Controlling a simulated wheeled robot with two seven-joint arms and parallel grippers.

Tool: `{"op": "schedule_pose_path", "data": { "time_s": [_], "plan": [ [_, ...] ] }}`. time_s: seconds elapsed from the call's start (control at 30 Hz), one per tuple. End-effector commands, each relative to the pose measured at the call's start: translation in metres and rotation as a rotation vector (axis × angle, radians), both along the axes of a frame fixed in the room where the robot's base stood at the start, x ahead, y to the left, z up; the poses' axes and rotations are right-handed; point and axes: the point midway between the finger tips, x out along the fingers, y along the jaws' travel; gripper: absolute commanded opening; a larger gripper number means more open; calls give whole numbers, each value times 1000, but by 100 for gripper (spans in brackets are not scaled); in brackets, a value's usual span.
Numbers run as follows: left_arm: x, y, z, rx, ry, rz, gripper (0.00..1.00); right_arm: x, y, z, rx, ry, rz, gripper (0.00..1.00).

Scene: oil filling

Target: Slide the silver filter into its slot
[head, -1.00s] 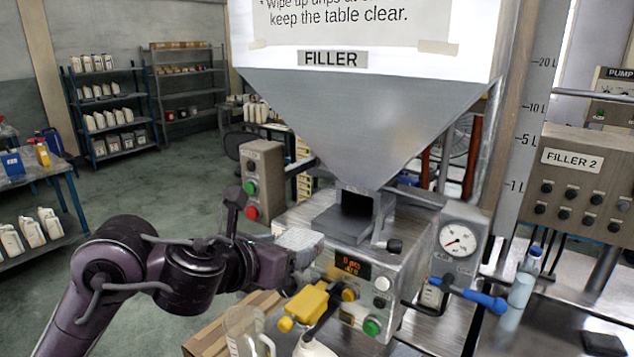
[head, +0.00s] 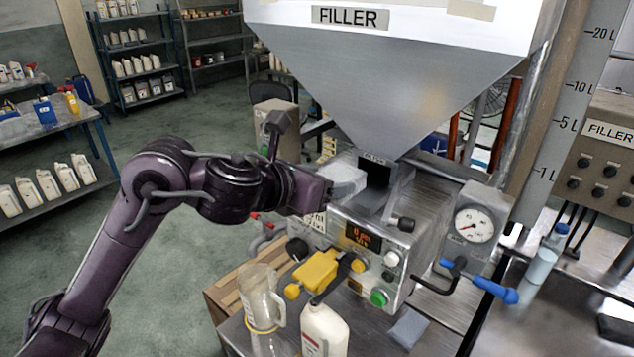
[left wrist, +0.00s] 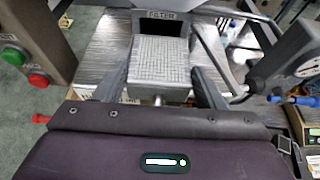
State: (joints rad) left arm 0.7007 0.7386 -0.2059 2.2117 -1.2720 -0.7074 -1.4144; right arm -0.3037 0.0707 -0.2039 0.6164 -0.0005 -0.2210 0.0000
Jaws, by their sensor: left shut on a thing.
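The silver filter (head: 345,179) is a pale block with a fine mesh top, also seen in the left wrist view (left wrist: 160,62). My left gripper (head: 328,192) is shut on it, with one finger on each side in the left wrist view (left wrist: 160,84). The slot (head: 376,173) is a dark opening under the hopper, labelled FILTER in the left wrist view (left wrist: 162,27). The filter is level in front of the slot and lined up with it, its far end close to the opening. Whether its far edge is inside, I cannot tell. My right gripper is out of view.
Below the filter are the machine's front panel (head: 362,238) and a yellow part (head: 315,272). A clear jug (head: 260,298) and a white bottle (head: 324,330) stand in front. A gauge (head: 468,224) and blue-handled lever (head: 492,290) are on the right.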

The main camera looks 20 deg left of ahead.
Motion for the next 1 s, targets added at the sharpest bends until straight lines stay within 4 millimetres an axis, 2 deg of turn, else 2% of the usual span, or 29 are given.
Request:
{"op": "schedule_pose_path", "data": {
  "time_s": [0.07, 0.17, 0.57, 1.0],
  "plan": [
    [4, -1, 0, -3, -2, 1, 35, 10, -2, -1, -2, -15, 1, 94],
    [9, -3, -1, -3, -2, 2, 35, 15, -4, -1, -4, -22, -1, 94],
    [27, -10, -5, -3, -1, 3, 35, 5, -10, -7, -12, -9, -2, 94],
    [47, -19, -10, -1, -2, 1, 35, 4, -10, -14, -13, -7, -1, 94]
  ]
}}
